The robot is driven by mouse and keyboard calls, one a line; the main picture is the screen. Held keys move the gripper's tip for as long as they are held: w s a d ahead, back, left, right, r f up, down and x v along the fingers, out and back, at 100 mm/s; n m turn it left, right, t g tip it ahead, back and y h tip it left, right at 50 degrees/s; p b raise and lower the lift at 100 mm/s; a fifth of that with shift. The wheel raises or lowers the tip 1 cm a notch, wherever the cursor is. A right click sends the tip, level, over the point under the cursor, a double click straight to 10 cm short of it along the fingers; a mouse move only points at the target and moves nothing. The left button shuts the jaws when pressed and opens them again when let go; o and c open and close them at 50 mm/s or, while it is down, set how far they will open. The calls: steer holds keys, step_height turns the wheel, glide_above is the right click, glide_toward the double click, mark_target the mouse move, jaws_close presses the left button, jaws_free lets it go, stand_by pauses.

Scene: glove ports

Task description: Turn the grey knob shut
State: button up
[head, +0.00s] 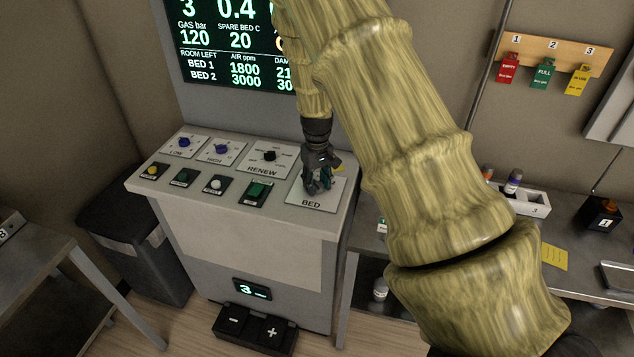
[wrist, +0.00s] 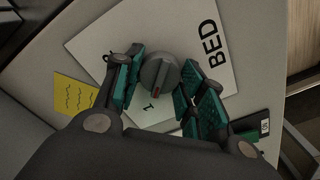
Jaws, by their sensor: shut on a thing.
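The grey knob (wrist: 161,70) stands on the white BED plate (wrist: 201,57) in the wrist view. Its red mark points down in that picture, towards a small printed character that may be a 1. My gripper (wrist: 158,80) has its green-padded fingers on either side of the knob and is shut on it. In the head view my gripper (head: 318,182) is over the BED plate (head: 316,203) at the right end of the console top; there the fingers hide the knob.
The console (head: 275,240) also carries blue and black knobs and several buttons left of my gripper. A lit screen (head: 235,50) rises behind. A yellow note (wrist: 74,94) lies beside the plate in the wrist view. A side bench with a white tray (head: 528,200) stands right.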

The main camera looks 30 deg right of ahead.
mark_target(317, 183)
steer(key=m, duration=0.4)
steer(key=shift+r+m, duration=0.1)
steer(key=shift+m, duration=2.2)
steer(key=o, duration=1.1)
steer(key=shift+c, duration=0.2)
step_height(317, 183, up, 12)
